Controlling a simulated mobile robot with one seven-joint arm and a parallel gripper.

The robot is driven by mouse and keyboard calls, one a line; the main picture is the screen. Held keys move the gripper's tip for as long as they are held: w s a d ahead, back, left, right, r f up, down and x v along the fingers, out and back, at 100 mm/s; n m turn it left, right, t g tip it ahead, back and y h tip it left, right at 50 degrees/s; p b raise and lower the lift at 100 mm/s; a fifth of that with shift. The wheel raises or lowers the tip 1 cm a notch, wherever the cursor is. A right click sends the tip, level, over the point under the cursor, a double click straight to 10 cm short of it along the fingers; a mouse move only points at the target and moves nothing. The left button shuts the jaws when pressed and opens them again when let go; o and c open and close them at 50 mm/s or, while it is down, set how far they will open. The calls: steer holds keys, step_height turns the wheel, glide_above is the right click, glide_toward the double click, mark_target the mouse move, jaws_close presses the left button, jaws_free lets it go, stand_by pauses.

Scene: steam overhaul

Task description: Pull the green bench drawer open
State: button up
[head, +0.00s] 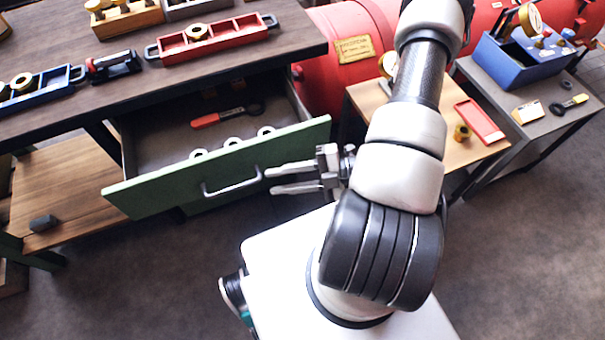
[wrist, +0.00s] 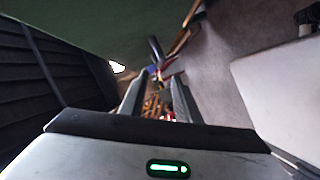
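The green bench drawer (head: 160,190) stands pulled out from under the dark bench top in the head view, with its inside showing. A grey bar handle (head: 232,188) is on its green front. My gripper (head: 270,180) is at the right end of the handle, its two fingers apart and pointing left. Whether the fingertips touch the handle I cannot tell. In the wrist view the green drawer front (wrist: 90,25) fills the upper left, and the fingers (wrist: 155,95) are apart with nothing seen held between them.
Inside the drawer lie a red-handled tool (head: 220,118) and several white rings (head: 232,141). Trays, including a red one (head: 212,38), stand on the bench top. A small wooden table (head: 440,120) and a blue box (head: 520,58) are to the right.

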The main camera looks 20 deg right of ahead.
steer(key=v, duration=0.5)
steer(key=shift+d+r, duration=0.1)
steer(key=shift+d, duration=0.05)
stand_by(0.3)
